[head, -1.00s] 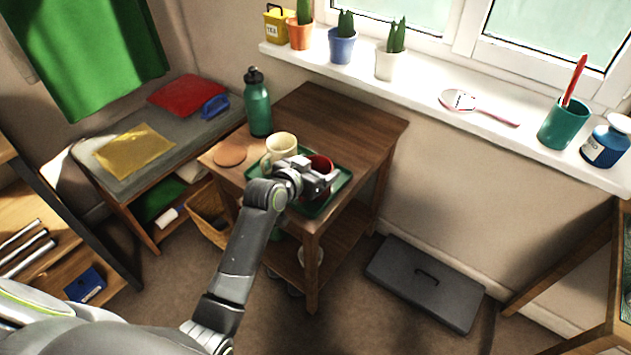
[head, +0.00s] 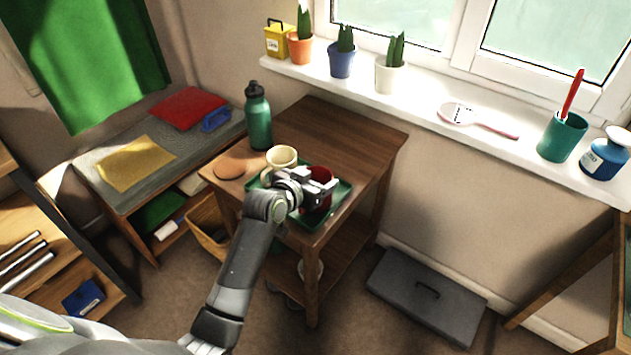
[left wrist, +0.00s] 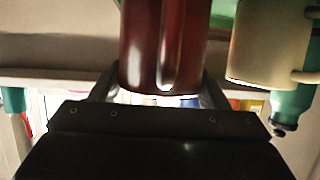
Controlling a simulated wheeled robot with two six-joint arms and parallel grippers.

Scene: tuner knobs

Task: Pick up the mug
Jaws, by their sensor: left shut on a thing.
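The red mug (head: 320,196) is at the right part of the green tray (head: 342,196) on the small wooden table. My left gripper (head: 318,186) is shut on the red mug and covers part of it in the head view. In the left wrist view, which is upside down, the mug (left wrist: 163,45) stands between the two fingers. I cannot tell whether its base touches the tray. A cream mug (head: 281,157) stands just behind and left of my gripper, and it shows at the right of the left wrist view (left wrist: 262,45). My right gripper is not in view.
A green bottle (head: 258,120) and a round tan coaster (head: 229,168) are on the wooden table (head: 350,130) beyond the tray. The table's back right part is clear. A grey box (head: 425,292) lies on the floor.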

